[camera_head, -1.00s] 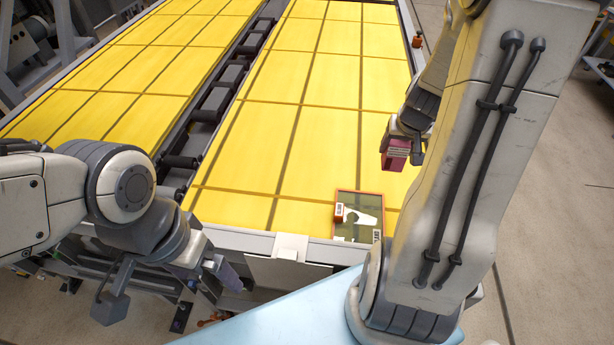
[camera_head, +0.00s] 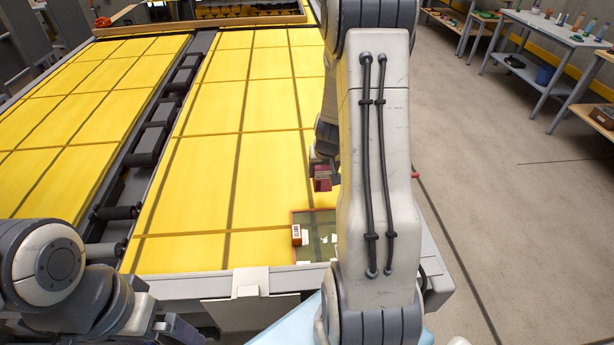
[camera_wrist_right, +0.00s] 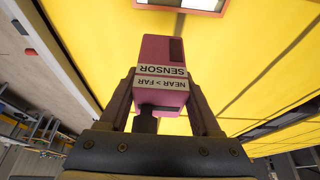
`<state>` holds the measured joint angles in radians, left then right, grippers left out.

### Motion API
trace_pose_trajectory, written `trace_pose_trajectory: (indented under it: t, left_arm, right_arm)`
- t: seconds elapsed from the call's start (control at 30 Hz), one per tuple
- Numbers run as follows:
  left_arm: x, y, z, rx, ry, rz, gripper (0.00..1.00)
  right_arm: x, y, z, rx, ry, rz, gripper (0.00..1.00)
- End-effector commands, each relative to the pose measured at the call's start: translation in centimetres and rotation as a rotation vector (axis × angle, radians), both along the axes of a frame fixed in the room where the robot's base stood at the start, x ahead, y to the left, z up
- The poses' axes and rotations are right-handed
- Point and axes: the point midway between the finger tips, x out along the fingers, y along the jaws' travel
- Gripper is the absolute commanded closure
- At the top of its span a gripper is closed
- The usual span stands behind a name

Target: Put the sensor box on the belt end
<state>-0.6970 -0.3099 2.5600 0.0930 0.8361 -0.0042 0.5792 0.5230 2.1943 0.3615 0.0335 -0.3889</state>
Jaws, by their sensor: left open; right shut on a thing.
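The sensor box (camera_head: 322,180) is a small dark red box. My left gripper (camera_head: 176,328) is low at the left, before the belt's front edge, partly cut off by the frame. It is open and empty.
A roller gap (camera_head: 157,125) separates the two yellow belts. Tables (camera_head: 550,35) with small objects stand far right. The floor between is clear.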

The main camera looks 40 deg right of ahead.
Motion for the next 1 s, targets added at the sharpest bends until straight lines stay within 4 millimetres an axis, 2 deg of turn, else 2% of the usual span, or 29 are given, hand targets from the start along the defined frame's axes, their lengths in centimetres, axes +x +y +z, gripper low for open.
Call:
trace_pose_trajectory:
  t: [0.03, 0.2, 0.4, 0.53, 0.8, 1.0]
  left_arm:
    - [0.0, 0.0, 1.1, 0.0, 0.0, -0.001, 0.0]
    - [0.0, 0.0, 2.9, 0.0, 0.0, -0.003, 0.0]
    - [0.0, 0.0, 3.6, 0.0, 0.0, -0.004, 0.0]
    - [0.0, 0.0, 2.9, 0.0, 0.0, -0.004, 0.0]
    - [0.0, 0.0, -0.6, 0.0, 0.0, 0.0, 0.0]
    - [0.0, 0.0, -0.4, 0.0, 0.0, 0.001, 0.0]
  right_arm:
    - [1.0, 0.0, -0.3, 0.001, 0.003, 0.002, 0.99]
    - [3.8, -0.4, -1.9, 0.001, 0.002, 0.001, 0.99]
    - [5.3, -0.6, -3.1, -0.001, 0.0, 0.0, 0.99]
    - [5.5, -0.6, -4.0, -0.002, -0.001, -0.001, 0.99]
    - [5.4, -0.6, -7.4, -0.002, -0.001, 0.0, 0.99]
    - [5.4, -0.6, -7.3, -0.002, -0.001, -0.001, 0.99]
